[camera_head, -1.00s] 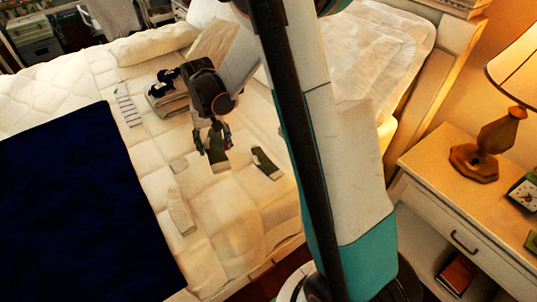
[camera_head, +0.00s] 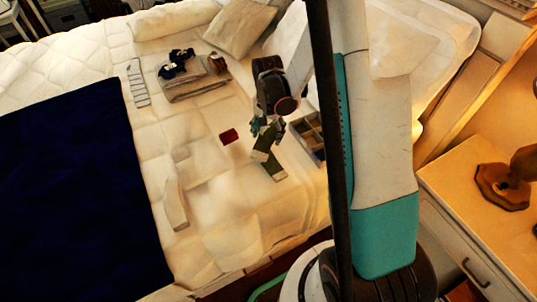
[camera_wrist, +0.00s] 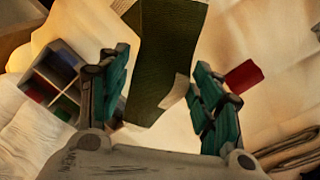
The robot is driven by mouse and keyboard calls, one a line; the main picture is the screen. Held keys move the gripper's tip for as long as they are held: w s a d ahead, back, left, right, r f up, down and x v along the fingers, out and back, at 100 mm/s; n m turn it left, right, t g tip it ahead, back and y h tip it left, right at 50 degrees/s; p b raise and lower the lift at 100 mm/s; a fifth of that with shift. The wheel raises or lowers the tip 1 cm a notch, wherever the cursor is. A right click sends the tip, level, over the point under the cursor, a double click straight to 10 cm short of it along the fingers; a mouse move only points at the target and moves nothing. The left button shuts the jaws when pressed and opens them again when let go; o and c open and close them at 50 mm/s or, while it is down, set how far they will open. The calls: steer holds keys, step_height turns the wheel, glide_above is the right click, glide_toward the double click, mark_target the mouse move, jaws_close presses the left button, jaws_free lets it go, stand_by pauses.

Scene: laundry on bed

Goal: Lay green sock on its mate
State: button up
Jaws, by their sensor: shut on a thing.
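My gripper (camera_head: 264,126) is shut on a dark green sock with a pale cuff. This held sock (camera_head: 267,141) hangs from the fingers over the bed. Its mate (camera_head: 272,169), also green with a pale end, lies on the bedspread just below it in the head view. The held sock covers part of the mate there; I cannot tell whether they touch. In the wrist view, green sock fabric (camera_wrist: 165,55) fills the space between and beyond the fingers, and I cannot separate the two socks clearly.
A divided box (camera_head: 309,136) stands right of my gripper. A dark red cloth (camera_head: 229,136) lies to its left. Folded laundry (camera_head: 196,85) with dark socks on top, a striped item (camera_head: 138,83) and a navy blanket (camera_head: 70,190) are farther off. Pale cloths (camera_head: 176,204) lie front left.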

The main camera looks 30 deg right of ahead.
step_height(320, 180, down, 11)
steer(key=b, duration=0.3)
steer(key=shift+f, duration=0.1)
steer(key=o, duration=0.8)
steer(key=shift+o, duration=0.2)
